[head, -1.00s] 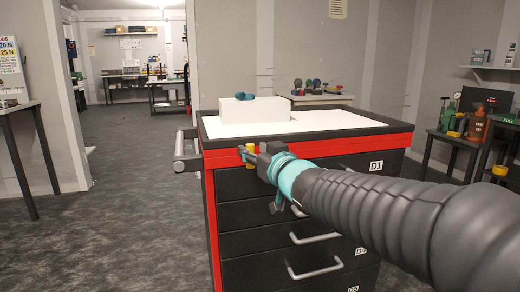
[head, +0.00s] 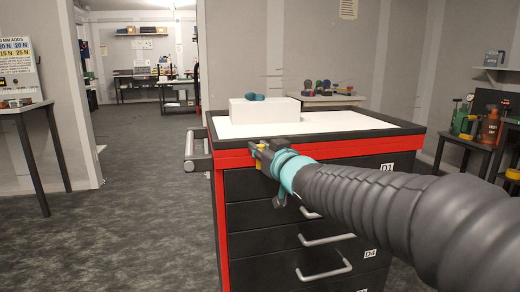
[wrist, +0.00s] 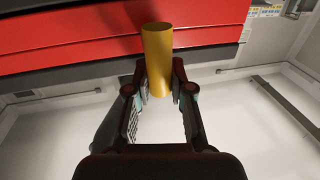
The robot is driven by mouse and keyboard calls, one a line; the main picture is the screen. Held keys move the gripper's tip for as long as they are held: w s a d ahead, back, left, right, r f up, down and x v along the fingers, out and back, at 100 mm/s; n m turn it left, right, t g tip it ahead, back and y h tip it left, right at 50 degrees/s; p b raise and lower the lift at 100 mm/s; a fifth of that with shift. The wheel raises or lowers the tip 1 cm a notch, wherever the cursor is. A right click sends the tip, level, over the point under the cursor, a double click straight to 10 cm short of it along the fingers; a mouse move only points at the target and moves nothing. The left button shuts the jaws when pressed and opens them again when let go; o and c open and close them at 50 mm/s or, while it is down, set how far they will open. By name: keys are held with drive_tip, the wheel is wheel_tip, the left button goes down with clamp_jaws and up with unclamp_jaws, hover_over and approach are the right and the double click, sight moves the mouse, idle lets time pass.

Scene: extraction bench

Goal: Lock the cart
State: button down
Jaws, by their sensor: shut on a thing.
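The cart is a black drawer cabinet with a red band under its top (head: 330,152). A yellow cylinder (head: 259,164) sits at the red band near the cart's front left corner. In the wrist view the yellow cylinder (wrist: 157,58) stands out in front of the red band. My gripper (head: 262,155) is at that corner, with its fingertips (wrist: 160,90) on either side of the cylinder and shut on it. My gripper partly hides the cylinder in the head view.
A white block (head: 265,110) with a teal object (head: 254,97) stands on the cart top. A grey push handle (head: 194,150) sticks out at the cart's left side. Open floor (head: 140,220) lies to the left. A side table with bottles (head: 490,130) is at the right.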

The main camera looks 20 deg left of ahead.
drive_tip(key=shift+m, duration=0.3)
drive_tip(key=m, duration=0.2)
drive_tip(key=d+m, duration=0.1)
drive_tip(key=shift+w+f+m+t+p, duration=0.1)
drive_tip(key=shift+w+m+t+p, duration=0.2)
drive_tip(key=shift+t+p, duration=0.1)
drive_tip(key=f+m+t+b, duration=0.1)
drive_tip(key=m+b, duration=0.2)
drive_tip(key=m, duration=0.2)
drive_tip(key=d+f+m+t+h+b, duration=0.1)
drive_tip(key=m+b, duration=0.2)
drive_tip(key=m, duration=0.2)
drive_tip(key=w+f+m+t+b, duration=0.1)
drive_tip(key=m+b, duration=0.2)
drive_tip(key=m, duration=0.2)
drive_tip(key=shift+d+m+b, duration=0.3)
drive_tip(key=shift+m+b, duration=0.1)
drive_tip(key=shift+m+h, duration=0.3)
drive_tip(key=shift+h, duration=0.1)
drive_tip(key=c, duration=1)
unclamp_jaws()
